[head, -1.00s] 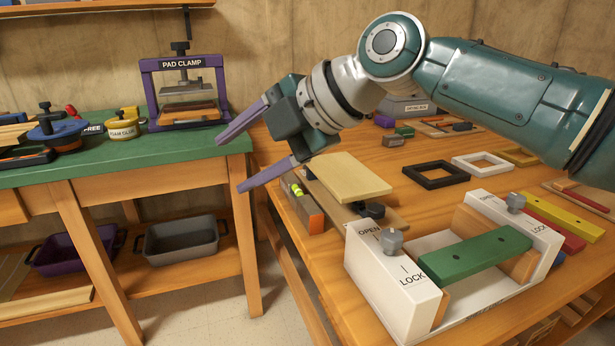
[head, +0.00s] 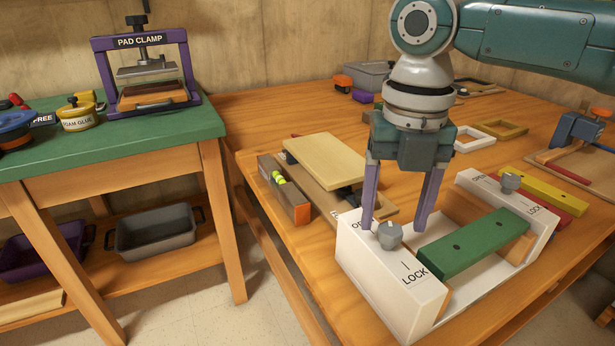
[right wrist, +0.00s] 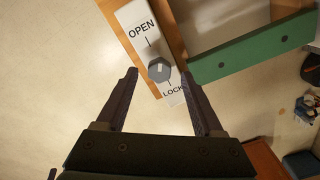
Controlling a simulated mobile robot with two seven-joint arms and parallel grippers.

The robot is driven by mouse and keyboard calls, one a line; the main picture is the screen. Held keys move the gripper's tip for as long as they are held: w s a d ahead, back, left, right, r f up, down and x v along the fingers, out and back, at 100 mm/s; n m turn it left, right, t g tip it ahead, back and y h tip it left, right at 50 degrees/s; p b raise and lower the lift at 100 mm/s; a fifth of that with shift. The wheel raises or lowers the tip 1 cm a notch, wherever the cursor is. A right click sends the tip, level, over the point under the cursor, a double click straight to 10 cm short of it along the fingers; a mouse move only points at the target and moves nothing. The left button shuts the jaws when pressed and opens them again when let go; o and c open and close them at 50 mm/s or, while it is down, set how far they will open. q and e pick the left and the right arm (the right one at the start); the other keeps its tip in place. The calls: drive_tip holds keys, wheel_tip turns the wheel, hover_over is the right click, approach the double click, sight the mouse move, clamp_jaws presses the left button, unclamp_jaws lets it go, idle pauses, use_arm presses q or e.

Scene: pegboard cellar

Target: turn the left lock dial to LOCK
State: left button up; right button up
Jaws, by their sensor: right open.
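The left lock dial (head: 389,235) is a small grey knob on the left white block (head: 385,285) of the fixture. The block reads OPEN at its far end and LOCK at its near end. The right wrist view shows the dial (right wrist: 159,70) between the two words; I cannot tell surely which way its light mark points. My right gripper (head: 394,222) points down over the block, open. Its purple fingers stand on either side of the dial, with gaps in the right wrist view (right wrist: 160,76). The left finger partly hides OPEN in the head view. My left gripper is out of view.
A green bar (head: 474,243) spans the fixture between its two white blocks. A second grey dial (head: 510,182) sits on the right block. A pale board (head: 325,161) lies left of the fixture. A green-topped bench with a purple pad clamp (head: 142,70) stands at left.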

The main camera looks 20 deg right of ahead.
drive_tip(key=shift+f, duration=0.7)
clamp_jaws()
